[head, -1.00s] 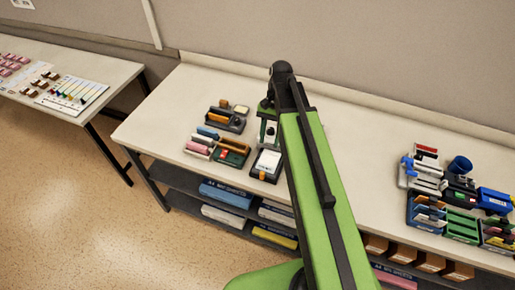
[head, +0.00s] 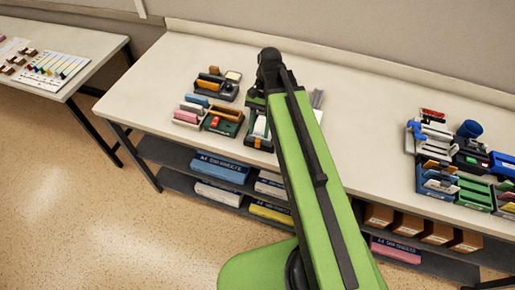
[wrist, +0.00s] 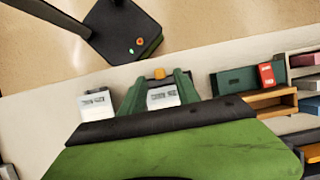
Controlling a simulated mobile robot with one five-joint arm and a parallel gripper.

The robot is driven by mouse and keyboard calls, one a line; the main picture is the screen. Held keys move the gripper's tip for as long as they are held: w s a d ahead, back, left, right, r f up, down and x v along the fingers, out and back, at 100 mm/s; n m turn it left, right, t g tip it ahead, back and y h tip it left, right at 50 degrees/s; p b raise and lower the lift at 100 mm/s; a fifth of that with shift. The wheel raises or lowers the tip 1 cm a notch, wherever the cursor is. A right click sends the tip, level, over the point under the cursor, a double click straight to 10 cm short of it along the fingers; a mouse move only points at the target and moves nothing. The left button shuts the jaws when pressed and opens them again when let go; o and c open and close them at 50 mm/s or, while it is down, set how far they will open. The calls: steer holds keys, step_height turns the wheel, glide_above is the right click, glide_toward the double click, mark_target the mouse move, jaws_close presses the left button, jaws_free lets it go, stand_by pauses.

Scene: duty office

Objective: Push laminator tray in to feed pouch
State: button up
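The laminator seems to be the small dark unit with a white top and an orange front piece (head: 260,127), near the front edge of the table. The fingers stand apart with nothing visibly clamped. In the head view my gripper (head: 256,99) is over or just behind the unit, partly hidden. Contact and the tray's position cannot be told.
A dark green holder with a red item (head: 222,121) stands close left of the unit; it also shows in the wrist view (wrist: 236,80). Orange-topped and pink-and-blue holders are further left. A cluster of office items (head: 455,165) stands right.

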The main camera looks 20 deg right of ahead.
mark_target(258, 139)
steer(key=b+x, duration=0.3)
steer(key=x, duration=0.2)
steer(key=shift+r, duration=0.1)
jaws_close()
stand_by(1.2)
